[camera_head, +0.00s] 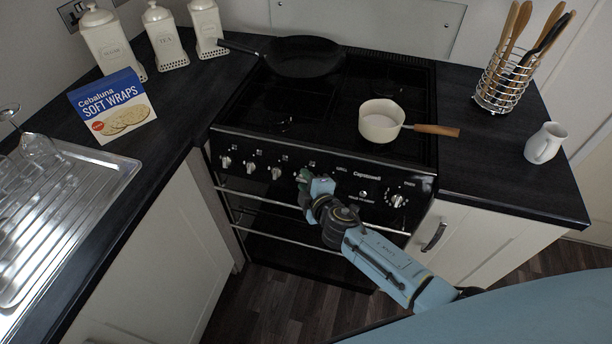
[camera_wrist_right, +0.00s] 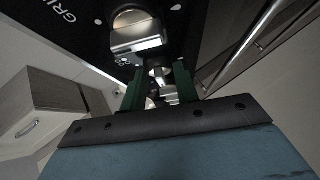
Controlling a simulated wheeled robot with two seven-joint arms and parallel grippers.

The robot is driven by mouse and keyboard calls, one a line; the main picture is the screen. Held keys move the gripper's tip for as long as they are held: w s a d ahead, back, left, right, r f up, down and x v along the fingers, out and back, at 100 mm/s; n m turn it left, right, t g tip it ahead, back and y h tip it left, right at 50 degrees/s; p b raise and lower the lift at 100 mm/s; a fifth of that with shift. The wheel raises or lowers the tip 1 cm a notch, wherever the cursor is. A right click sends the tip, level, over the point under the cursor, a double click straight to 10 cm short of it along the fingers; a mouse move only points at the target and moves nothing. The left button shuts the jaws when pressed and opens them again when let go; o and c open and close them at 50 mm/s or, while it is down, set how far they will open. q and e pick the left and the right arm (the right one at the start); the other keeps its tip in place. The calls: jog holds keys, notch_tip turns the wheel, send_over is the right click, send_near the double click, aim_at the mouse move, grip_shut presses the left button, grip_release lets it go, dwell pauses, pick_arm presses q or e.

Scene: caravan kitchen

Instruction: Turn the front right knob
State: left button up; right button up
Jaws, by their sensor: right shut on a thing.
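The black cooker (camera_head: 320,165) has a row of silver knobs on the left part of its front panel. My right gripper (camera_head: 303,178) is at the right end of that row and covers the knob there in the head view. In the right wrist view, the two green fingers of the gripper (camera_wrist_right: 160,88) stand on either side of a silver knob (camera_wrist_right: 158,72). They are shut on it. How far this knob is turned cannot be told. Another silver knob (camera_wrist_right: 137,36) shows larger beyond it. My left gripper is not in view.
A cream saucepan (camera_head: 381,121) with a wooden handle and a black frying pan (camera_head: 305,57) stand on the hob. An oven rail (camera_head: 262,200) runs below the panel. A separate dial (camera_head: 397,200) sits at the panel's right. A white jug (camera_head: 545,143) stands on the right worktop.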

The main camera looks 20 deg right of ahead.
dwell(0.5)
jog(key=o, duration=1)
jog(key=shift+c, duration=0.2)
jog(key=shift+s, duration=0.1)
jog(key=p+v, duration=0.2)
jog(key=v, duration=1.1)
jog(key=shift+r, duration=0.15)
jog(key=shift+d, duration=0.1)
